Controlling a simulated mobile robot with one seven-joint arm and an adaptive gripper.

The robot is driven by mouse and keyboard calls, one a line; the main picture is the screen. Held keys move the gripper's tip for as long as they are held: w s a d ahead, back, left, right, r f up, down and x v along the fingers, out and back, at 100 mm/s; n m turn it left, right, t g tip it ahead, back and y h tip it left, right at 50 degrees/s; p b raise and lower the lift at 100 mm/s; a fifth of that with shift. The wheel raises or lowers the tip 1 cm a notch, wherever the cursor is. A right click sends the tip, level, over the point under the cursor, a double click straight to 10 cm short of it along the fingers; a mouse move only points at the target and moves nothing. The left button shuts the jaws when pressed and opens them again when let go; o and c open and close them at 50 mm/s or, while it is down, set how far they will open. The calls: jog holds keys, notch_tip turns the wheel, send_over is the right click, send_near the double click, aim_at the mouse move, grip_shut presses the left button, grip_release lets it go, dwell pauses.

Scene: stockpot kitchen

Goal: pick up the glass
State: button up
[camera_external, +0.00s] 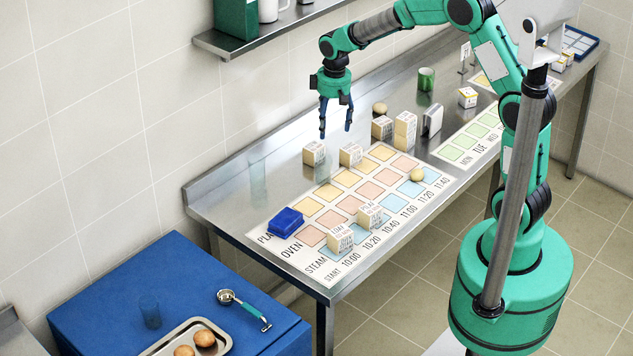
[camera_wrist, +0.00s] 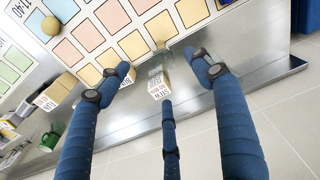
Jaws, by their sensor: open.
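A small see-through blue glass (camera_external: 150,311) stands upright on the blue cabinet at the lower left, beside a metal tray. My gripper (camera_external: 335,131) is open and empty, pointing down above the back part of the steel table. It is well above and to the right of the blue glass, and apart from it. In the wrist view my gripper (camera_wrist: 155,76) shows spread blue fingers over a labelled block (camera_wrist: 159,88). A faint clear shape (camera_wrist: 156,62) shows beside that block; I cannot tell what it is. The blue glass is not in the wrist view.
The steel table holds a coloured schedule chart (camera_external: 298,263), several labelled blocks, a blue box (camera_external: 286,222) and a green cup (camera_external: 426,79). The tray (camera_external: 155,350) holds brown round items; a scoop (camera_external: 245,308) lies nearby. A wall shelf (camera_external: 270,35) is above.

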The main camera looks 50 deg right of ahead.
send_near(323, 173)
jog(key=w+d+r, duration=0.2)
jog(key=shift+w+a+f+g, duration=0.1)
jog(key=shift+a+f+g, duration=0.1)
jog(key=shift+g, duration=0.2)
jog(key=shift+f+b, duration=0.4)
jog(key=shift+f, duration=3.9)
jog(key=shift+w+d+f+b, duration=0.15)
jog(key=shift+f+b, duration=0.1)
jog(key=shift+f, duration=1.05)
jog(key=shift+s+d+f+b, duration=0.1)
jog(key=shift+f+b, duration=0.15)
jog(key=shift+f, duration=1.05)
jog(key=c, duration=1.4)
